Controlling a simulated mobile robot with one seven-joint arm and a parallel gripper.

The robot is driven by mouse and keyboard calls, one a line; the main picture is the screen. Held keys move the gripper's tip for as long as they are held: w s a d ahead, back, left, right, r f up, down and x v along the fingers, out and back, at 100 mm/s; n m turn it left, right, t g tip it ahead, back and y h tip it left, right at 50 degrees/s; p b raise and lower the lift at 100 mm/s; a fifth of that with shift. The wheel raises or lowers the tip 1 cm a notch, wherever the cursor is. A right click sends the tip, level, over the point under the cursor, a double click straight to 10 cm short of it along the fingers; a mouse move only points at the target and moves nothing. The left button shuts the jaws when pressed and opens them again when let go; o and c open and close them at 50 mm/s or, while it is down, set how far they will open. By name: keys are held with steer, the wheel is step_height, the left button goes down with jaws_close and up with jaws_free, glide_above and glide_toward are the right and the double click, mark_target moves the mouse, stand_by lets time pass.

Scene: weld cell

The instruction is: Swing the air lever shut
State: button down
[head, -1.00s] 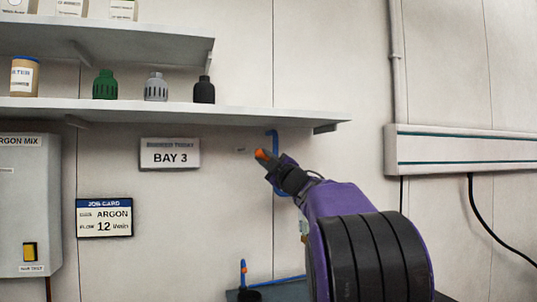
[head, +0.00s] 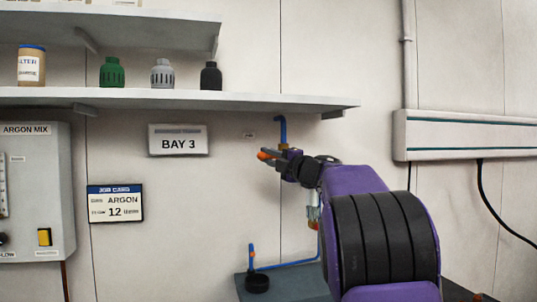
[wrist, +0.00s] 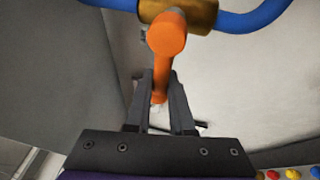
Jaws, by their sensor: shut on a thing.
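The orange air lever (wrist: 166,38) extends from a brass valve body (wrist: 190,12) on a blue pipe in the wrist view. My gripper (wrist: 160,78) is shut on the lever, with one dark finger on each side of it. In the head view the lever's orange end (head: 263,155) points left, just past my gripper (head: 278,156). The brass valve (head: 283,147) shows just above my gripper, at the bottom of the blue pipe (head: 282,128). My gripper and arm hide part of the valve and the pipe below.
A shelf (head: 230,99) runs above the valve, with several caps on it. A BAY 3 sign (head: 179,140) and a job card (head: 115,204) are on the wall at left. A dark cup (head: 257,284) stands below on a grey surface. A wall duct (head: 460,135) is at right.

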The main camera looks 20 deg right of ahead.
steer(key=shift+a, duration=0.1)
stand_by(0.3)
steer(key=c, duration=0.8)
jaws_free()
steer(key=b+v, duration=0.2)
steer(key=v, duration=1.5)
steer(key=shift+s+f, duration=0.1)
steer(key=shift+s, duration=0.15)
